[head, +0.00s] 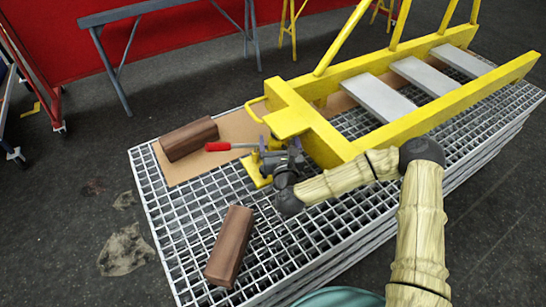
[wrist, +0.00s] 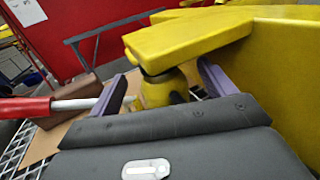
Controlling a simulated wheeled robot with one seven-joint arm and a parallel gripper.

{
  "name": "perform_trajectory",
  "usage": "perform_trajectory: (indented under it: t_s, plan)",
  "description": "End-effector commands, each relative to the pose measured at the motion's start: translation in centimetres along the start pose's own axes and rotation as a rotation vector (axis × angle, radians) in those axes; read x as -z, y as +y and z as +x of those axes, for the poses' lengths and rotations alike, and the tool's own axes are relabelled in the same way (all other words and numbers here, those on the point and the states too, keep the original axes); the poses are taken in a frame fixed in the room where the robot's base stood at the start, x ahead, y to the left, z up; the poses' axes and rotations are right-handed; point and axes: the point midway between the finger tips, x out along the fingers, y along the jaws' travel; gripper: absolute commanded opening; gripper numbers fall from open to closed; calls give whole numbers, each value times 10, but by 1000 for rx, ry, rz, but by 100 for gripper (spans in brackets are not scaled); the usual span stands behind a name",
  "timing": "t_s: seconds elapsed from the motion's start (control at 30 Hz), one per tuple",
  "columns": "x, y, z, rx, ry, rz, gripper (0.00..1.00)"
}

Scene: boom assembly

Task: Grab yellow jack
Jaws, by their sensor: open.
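The yellow jack (head: 262,168) stands on the grating at the end of the yellow boom (head: 292,108), under its plate. Its red-tipped lever (head: 218,146) points left. My gripper (head: 280,155) is at the jack, its body hiding part of it in the head view. In the wrist view my gripper (wrist: 163,84) is open, with one purple finger on each side of the jack's yellow body (wrist: 162,92). The boom's yellow plate (wrist: 190,38) lies just above. The red and white lever (wrist: 60,104) passes left of the left finger. I cannot tell whether either finger touches the jack.
A brown block (head: 188,138) lies left of the jack on a cardboard sheet (head: 232,125). Another brown block (head: 230,246) lies at the front of the grating (head: 310,245). The boom's yellow beam is close to the right finger. A grey trestle (head: 110,70) stands behind.

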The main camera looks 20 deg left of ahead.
Motion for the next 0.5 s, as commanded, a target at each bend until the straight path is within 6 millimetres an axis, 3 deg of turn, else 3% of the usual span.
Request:
perform_trajectory:
  t_s: [0.17,0.5]
  plan:
    - [0,0,0,0,0,0,83]
    - [0,0,0,0,0,0,16]
